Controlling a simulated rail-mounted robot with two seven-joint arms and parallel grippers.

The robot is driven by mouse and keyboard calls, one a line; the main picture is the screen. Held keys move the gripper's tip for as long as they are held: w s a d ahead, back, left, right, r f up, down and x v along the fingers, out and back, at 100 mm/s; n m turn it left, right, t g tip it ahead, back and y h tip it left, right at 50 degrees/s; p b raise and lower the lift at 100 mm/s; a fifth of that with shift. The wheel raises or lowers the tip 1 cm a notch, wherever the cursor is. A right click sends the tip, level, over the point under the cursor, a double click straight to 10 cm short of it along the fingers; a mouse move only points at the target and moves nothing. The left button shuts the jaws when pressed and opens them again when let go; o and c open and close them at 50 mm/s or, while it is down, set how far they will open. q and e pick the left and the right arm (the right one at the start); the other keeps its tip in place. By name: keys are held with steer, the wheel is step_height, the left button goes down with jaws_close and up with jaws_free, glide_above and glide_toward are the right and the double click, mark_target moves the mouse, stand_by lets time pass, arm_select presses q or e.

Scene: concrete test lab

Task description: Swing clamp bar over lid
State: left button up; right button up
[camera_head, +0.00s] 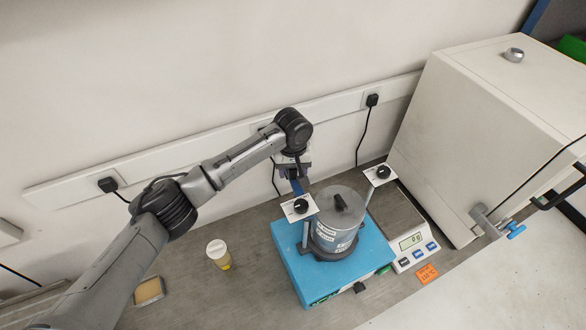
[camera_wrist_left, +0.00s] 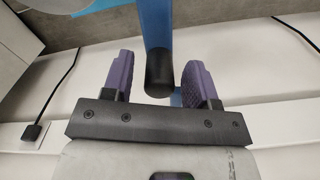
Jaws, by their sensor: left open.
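A grey pot (camera_head: 335,238) with a grey lid (camera_head: 340,206) and black lid knob stands on a blue base (camera_head: 293,262). The blue clamp bar (camera_head: 297,187) shows as a short piece behind the pot's left post, pointing away from the lid. In the left wrist view the blue bar (camera_wrist_left: 156,25), with a dark rounded end, reaches between my left gripper's purple finger pads (camera_wrist_left: 158,78). Gaps show on both sides of it. My left gripper (camera_head: 292,172) is open at the bar's outer end, behind the pot. My right gripper is not in view.
White plates with black knobs (camera_head: 300,206) (camera_head: 382,172) top posts on both sides of the pot. A scale (camera_head: 411,241) stands right, beside a large white cabinet (camera_head: 480,130). The wall is close behind.

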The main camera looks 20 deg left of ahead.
arm_select(q)
jaws_close()
stand_by(0.6)
